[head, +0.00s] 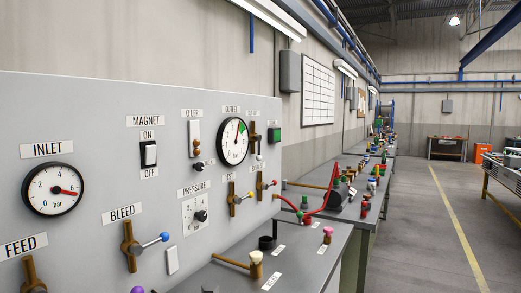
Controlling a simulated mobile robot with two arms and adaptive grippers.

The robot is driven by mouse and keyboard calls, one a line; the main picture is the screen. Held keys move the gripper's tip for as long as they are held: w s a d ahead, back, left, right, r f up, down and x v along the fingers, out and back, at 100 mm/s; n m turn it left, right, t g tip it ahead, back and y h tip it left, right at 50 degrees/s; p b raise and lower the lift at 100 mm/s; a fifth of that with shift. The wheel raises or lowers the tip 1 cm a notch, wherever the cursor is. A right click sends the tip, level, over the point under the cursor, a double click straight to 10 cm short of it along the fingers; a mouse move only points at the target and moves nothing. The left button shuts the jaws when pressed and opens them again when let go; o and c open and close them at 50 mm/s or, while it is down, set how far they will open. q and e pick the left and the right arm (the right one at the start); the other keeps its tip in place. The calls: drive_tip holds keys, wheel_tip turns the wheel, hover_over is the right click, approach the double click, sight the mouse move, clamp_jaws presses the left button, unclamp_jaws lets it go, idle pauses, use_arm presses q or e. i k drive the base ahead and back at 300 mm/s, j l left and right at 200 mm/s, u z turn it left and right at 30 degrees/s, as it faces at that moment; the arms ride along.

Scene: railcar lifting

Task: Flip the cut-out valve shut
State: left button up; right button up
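A grey panel (95,120) fills the left of the head view. It carries several brass valves with ball-tipped levers. The bleed valve (129,246) has a lever with a blue tip pointing right. The feed valve (32,272) is cut by the bottom edge. Neither of my grippers is in view.
The inlet gauge (53,189) reads about 6 bar; the outlet gauge (234,141) is farther right. A grey bench (305,270) with brass fittings and a red hose (328,196) juts out past the panel. Open floor (425,230) lies to the right.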

sight(258, 138)
drive_tip(key=i+l+z, duration=0.15)
drive_tip(key=i+l, duration=0.4)
drive_tip(key=i+l+z, duration=0.15)
drive_tip(key=i+l, duration=0.35)
drive_tip(key=i+l+z, duration=0.15)
drive_tip(key=i+l, duration=0.25)
drive_tip(key=i, duration=0.35)
